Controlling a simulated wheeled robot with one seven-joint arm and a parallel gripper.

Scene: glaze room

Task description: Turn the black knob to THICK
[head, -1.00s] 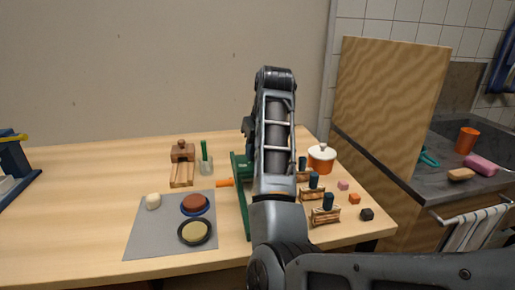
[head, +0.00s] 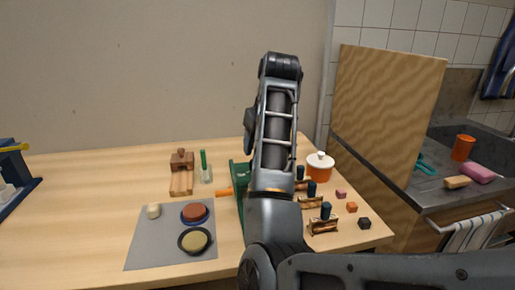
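I cannot pick out a black knob or a THICK mark for certain. A green frame (head: 238,176) with an orange handle (head: 224,192) stands on the table, partly hidden behind my arm. Right of my arm, several small wooden stands (head: 322,227) carry dark upright cylinders (head: 325,211); no markings on them can be read. My arm rises through the middle of the head view and covers part of the table. My gripper does not show, so its opening and what it may touch are hidden.
A grey mat (head: 150,245) holds a pale lump and two round dishes. A wooden block device (head: 182,180) and a glass with a green stick (head: 206,174) stand behind. A wooden panel (head: 385,110) borders the sink.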

